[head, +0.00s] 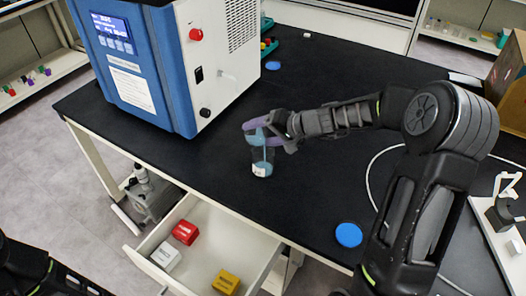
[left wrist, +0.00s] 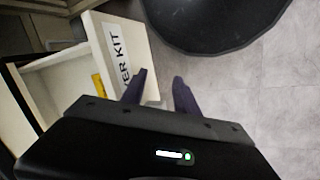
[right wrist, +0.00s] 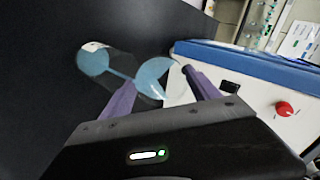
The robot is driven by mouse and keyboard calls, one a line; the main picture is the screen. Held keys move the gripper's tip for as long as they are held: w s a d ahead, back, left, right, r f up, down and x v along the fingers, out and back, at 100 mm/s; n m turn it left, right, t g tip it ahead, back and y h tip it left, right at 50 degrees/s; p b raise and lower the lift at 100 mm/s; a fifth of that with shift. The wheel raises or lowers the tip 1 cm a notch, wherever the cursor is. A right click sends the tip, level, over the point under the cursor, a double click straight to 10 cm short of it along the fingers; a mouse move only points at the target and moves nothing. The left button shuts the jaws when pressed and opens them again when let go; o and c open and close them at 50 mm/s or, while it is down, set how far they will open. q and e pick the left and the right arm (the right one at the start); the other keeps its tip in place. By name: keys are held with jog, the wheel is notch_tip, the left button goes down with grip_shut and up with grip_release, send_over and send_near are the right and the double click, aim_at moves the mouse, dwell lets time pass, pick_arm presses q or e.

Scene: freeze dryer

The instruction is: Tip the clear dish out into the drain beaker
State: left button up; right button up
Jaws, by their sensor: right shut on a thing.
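My right gripper (head: 252,133) is shut on the clear dish (right wrist: 153,76), which is tilted over the drain beaker (head: 262,168). Blue liquid shows in the dish, and a thin blue stream runs from it down into the beaker. Blue liquid also lies in the bottom of the beaker (right wrist: 92,62), which stands on the black bench and bears a small white label. The gripper's fingers partly hide the dish in the head view. My left gripper (left wrist: 157,92) is open and empty, its fingers apart above the floor beside the drawer.
A blue and white freeze dryer (head: 150,70) stands on the black bench at the left. Blue discs (head: 349,235) lie on the bench. An open drawer (head: 205,248) below the front edge holds red, white and yellow boxes. Bench around the beaker is clear.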

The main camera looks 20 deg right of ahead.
jog(key=shift+s+d+t+y+b, duration=0.25)
jog(key=shift+t+y+b, duration=0.35)
jog(key=shift+b, duration=1.95)
jog(key=shift+s+d+f+t+y+b, duration=0.2)
jog(key=shift+t+y+b, duration=0.6)
jog(key=shift+b, duration=4.55)
jog(key=shift+s+d+r+t+y+b, duration=0.1)
jog(key=shift+s+t+y+b, duration=0.7)
jog(key=shift+b, duration=4.5)
jog(key=w+r+h+p, duration=0.1)
jog(key=r+p, duration=0.1)
jog(key=p, duration=0.6)
jog(key=shift+w+a+h, duration=0.15)
jog(key=shift+h, duration=0.15)
jog(key=g+p, duration=0.1)
jog(key=p, duration=0.4)
jog(key=f+g+h+p, duration=0.1)
jog(key=p, duration=0.4)
jog(key=shift+w+a+f, duration=0.1)
jog(key=shift+w+a, duration=0.05)
jog(key=shift+w, duration=0.05)
jog(key=shift+f+b, duration=0.3)
jog(key=shift+b, duration=0.1)
